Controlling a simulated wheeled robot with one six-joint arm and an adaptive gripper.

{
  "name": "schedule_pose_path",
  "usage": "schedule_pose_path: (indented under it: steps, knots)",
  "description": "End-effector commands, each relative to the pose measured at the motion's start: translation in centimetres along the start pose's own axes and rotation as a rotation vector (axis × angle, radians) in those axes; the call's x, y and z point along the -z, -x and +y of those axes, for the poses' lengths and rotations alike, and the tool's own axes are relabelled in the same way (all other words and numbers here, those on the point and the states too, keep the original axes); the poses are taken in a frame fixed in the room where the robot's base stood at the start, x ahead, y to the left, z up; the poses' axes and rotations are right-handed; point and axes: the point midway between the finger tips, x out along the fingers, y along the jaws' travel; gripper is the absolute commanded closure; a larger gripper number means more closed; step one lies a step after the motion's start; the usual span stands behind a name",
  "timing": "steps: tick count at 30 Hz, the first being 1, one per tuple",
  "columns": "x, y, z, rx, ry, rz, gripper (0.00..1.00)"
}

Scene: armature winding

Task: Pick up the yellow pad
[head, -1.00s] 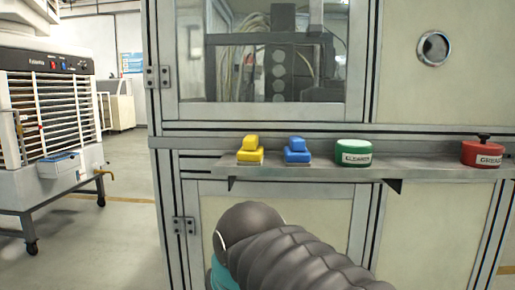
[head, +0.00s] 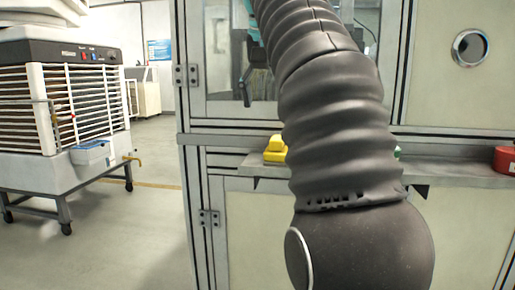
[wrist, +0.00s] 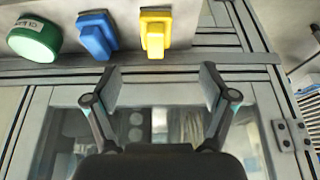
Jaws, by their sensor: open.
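The yellow pad (head: 275,150) sits on the grey shelf, partly hidden behind my arm in the head view. In the wrist view the yellow pad (wrist: 155,33) is whole, with a narrower raised block on a wider base. My gripper (wrist: 159,84) is open and empty in the wrist view. Its two fingers are spread to either side of the yellow pad's line, and the pad is beyond the fingertips, apart from them. In the head view part of my gripper (head: 247,90) shows in front of the cabinet window, above the shelf.
In the wrist view a blue pad (wrist: 97,36) and a green round tin (wrist: 34,39) stand beside the yellow pad. A red tin (head: 506,160) is on the shelf (head: 455,174) at right. A cabinet with a window and frame rails backs the shelf. A wheeled cooler (head: 75,125) stands left.

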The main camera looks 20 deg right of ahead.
Motion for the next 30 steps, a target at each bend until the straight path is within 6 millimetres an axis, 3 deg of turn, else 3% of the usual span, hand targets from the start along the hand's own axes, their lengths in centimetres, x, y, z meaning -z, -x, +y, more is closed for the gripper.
schedule_pose_path:
  steps: [5, 10, 30]
  knots:
    - [0.8, 0.9, 0.5, -0.011, -0.042, -0.004, 0.17]
    - [0.9, 0.4, 0.6, -0.014, -0.048, -0.007, 0.17]
    - [0.8, -6.8, 0.6, -0.013, -0.048, -0.006, 0.17]
